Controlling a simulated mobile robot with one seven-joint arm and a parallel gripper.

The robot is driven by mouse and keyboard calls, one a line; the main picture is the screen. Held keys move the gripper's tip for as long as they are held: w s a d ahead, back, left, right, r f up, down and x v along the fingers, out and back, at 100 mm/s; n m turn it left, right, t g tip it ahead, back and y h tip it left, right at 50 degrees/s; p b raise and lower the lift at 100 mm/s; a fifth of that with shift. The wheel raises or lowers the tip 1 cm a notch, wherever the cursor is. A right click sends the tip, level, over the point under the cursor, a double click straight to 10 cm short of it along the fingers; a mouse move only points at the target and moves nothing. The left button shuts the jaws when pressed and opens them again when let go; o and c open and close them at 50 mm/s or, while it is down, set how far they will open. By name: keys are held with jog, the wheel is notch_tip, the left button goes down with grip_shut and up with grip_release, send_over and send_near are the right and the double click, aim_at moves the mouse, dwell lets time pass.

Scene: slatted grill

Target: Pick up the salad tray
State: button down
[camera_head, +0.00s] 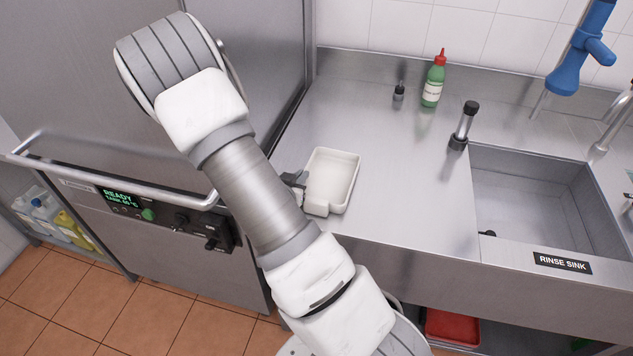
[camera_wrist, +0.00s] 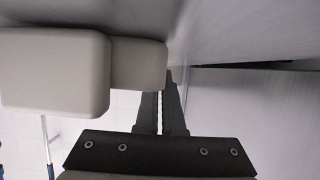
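The salad tray (camera_head: 332,180) is a white rectangular dish with a raised rim. It sits upright on the steel counter, left of the sink, with a small pale block at its front left corner. My gripper (camera_head: 298,188) is at the tray's left side, partly hidden behind my arm. In the wrist view, a large pale body and a smaller pale block (camera_wrist: 138,63), apparently parts of the tray, fill the upper left. My gripper's dark fingers (camera_wrist: 164,95) lie close together beside that block. A narrow light strip shows between them; whether they hold any part of the tray is unclear.
A green bottle (camera_head: 433,82) and a small dark-capped jar (camera_head: 399,92) stand at the back. A dark-capped cylinder (camera_head: 463,126) stands beside the rinse sink (camera_head: 535,205). The steel machine's rail (camera_head: 110,181) is at left. Counter behind the tray is clear.

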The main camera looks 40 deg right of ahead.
jog(key=shift+r, duration=0.1)
jog(key=shift+r, duration=0.8)
notch_tip(320, 180, up, 2)
jog(key=shift+r, duration=0.2)
jog(key=s+d+r, duration=0.4)
jog(key=d+r, duration=0.3)
jog(key=d, duration=0.3)
jog(key=shift+s+d, duration=0.2)
jog(key=shift+d, duration=0.2)
notch_tip(320, 180, up, 5)
jog(key=p, duration=0.3)
jog(key=shift+p, duration=0.4)
jog(key=shift+s+a+f, duration=0.1)
